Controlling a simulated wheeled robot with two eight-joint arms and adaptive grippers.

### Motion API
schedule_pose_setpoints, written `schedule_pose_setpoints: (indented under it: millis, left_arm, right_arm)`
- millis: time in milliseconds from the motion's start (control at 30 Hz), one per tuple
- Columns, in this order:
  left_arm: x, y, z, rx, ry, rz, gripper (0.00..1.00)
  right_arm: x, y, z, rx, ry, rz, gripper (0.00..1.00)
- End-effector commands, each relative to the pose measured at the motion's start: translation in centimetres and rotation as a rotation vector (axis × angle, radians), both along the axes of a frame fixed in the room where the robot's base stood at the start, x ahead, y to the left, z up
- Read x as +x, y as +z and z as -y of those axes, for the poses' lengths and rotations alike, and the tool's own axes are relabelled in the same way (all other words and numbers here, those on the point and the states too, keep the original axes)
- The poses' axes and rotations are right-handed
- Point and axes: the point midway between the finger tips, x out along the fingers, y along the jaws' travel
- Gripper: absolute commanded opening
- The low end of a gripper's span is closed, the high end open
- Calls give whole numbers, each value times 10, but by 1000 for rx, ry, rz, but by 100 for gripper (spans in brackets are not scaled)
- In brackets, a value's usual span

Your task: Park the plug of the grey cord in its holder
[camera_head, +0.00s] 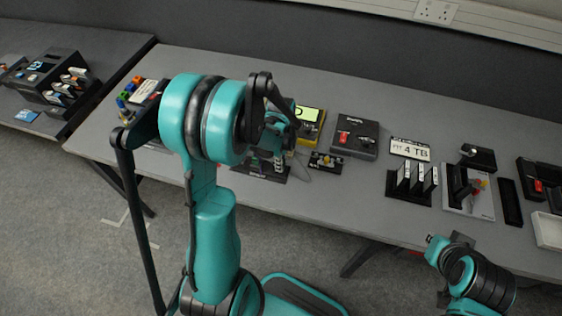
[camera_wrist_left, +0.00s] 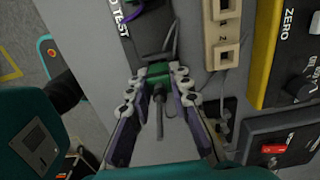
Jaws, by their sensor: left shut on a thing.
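My left gripper (camera_head: 275,128) is over the left-middle part of the long table, its fingers partly hidden by my own arm in the head view. In the left wrist view its fingers (camera_wrist_left: 160,82) are shut on a green-ended plug (camera_wrist_left: 158,72) with a grey stem or cord (camera_wrist_left: 160,120) running back between them. Ahead of the plug is a dark board (camera_wrist_left: 150,25) with white lettering ending in "TEST" and thin dark prongs near it. A beige block (camera_wrist_left: 222,40) with square openings, marked 2, lies to its right. I cannot tell which thing is the holder.
A yellow box (camera_head: 310,116) with a lit green display and a black box (camera_head: 355,137) with a red switch stand right of my gripper. Further right are a slotted black rack (camera_head: 409,187) and a 4 TB label (camera_head: 409,149). Bare table lies along the front edge.

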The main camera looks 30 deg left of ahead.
Motion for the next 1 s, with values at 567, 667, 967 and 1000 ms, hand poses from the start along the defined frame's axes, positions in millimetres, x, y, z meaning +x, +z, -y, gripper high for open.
schedule_pose_setpoints:
  millis: [567, 667, 967, 1000]
  left_arm:
    - [0, -6, 0, 0, 0, 0, 44]
    - [0, -6, 0, 0, 0, 0, 44]
    - [0, -4, 0, 0, 0, 0, 44]
    - [0, -3, 0, 0, 0, 0, 44]
  right_arm:
    - [0, -6, 0, 0, 0, 0, 0]
    - [0, -6, 0, 0, 0, 0, 0]
    - [0, -5, 0, 0, 0, 0, 0]
    - [0, -4, 0, 0, 0, 0, 0]
